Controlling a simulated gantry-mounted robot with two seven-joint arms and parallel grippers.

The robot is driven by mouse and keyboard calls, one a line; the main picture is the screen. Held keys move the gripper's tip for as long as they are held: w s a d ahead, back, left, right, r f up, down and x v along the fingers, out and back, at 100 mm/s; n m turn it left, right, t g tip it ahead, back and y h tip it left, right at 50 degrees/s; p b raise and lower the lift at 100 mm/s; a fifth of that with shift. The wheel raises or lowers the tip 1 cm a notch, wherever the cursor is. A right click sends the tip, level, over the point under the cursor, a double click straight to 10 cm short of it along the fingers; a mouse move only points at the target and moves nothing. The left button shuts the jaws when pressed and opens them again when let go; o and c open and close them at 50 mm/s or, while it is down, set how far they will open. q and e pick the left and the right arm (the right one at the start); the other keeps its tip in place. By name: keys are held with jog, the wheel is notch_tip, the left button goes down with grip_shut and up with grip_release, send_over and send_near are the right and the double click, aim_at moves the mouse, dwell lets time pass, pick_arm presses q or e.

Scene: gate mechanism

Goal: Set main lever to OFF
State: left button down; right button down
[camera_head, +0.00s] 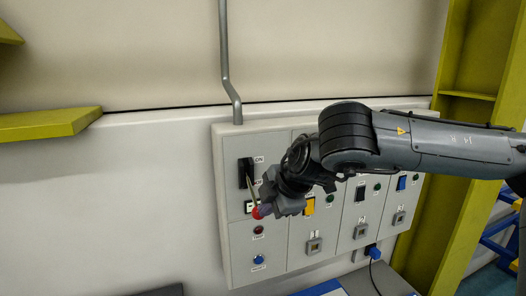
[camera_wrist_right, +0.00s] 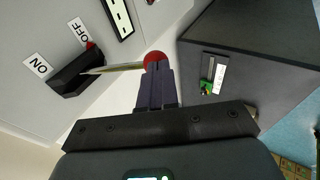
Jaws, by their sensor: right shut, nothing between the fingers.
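The main lever is a thin rod with a red ball knob (camera_head: 262,211), coming out of a black slotted housing (camera_head: 246,172) at the upper left of the grey panel. ON is printed beside the housing's top, and an OFF label (camera_wrist_right: 78,31) shows in the wrist view. The rod slants down from the housing in the head view, toward the OFF side. My right gripper (camera_wrist_right: 157,85) is shut and empty, its fingertips right at the red knob (camera_wrist_right: 155,59). I cannot tell whether they touch. My left gripper is not in view.
The grey panel (camera_head: 240,237) also carries a red button (camera_head: 258,230), a blue button (camera_head: 258,259), a yellow switch (camera_head: 309,206) and several sockets. A blue plug (camera_head: 373,252) with a cable sits at lower right. A yellow-green frame (camera_head: 457,190) stands at right.

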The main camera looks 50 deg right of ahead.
jog(key=shift+f, duration=0.2)
jog(key=v, duration=1.4)
jog(key=shift+s+a+f+p, duration=0.25)
jog(key=shift+s+a+p, duration=0.15)
jog(key=shift+s, duration=0.1)
